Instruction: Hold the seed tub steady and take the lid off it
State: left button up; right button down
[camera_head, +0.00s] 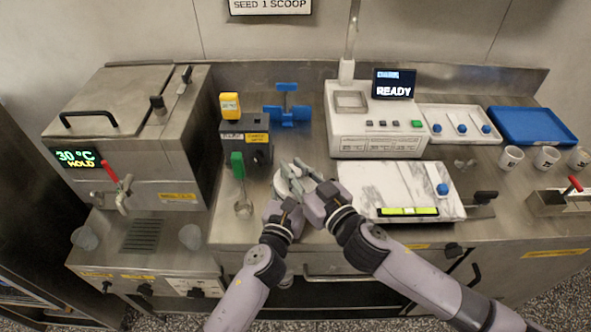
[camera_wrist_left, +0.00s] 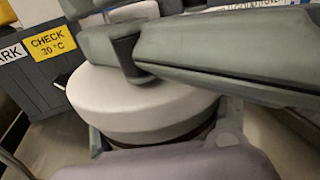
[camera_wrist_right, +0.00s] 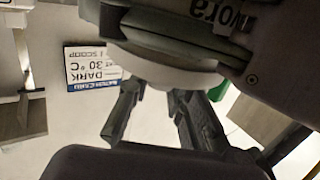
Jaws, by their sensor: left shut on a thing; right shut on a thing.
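The seed tub with its white round lid (camera_head: 284,186) stands on the steel counter in the middle, mostly hidden by my grippers. In the left wrist view the thick white lid (camera_wrist_left: 140,108) fills the middle, with a dark brown strip of the tub (camera_wrist_left: 190,134) under its edge. My left gripper (camera_head: 280,195) is shut around the tub, its fingers low on either side. My right gripper (camera_head: 304,177) is shut on the lid from above and the right. The right wrist view shows the lid's pale edge (camera_wrist_right: 170,78). I cannot tell whether the lid is clear of the rim.
A dark box with yellow labels (camera_head: 246,142) stands just behind and left, with a green-handled scoop (camera_head: 238,165) before it. A marble slab (camera_head: 400,188) lies close on the right. A blue stand (camera_head: 287,115) and a white scale-like machine (camera_head: 365,140) are behind.

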jog(key=shift+r, duration=0.15)
jog(key=shift+r, duration=0.95)
jog(key=shift+r, duration=2.05)
pick_arm(q)
jog(key=o, duration=1.8)
jog(key=shift+o, duration=0.2)
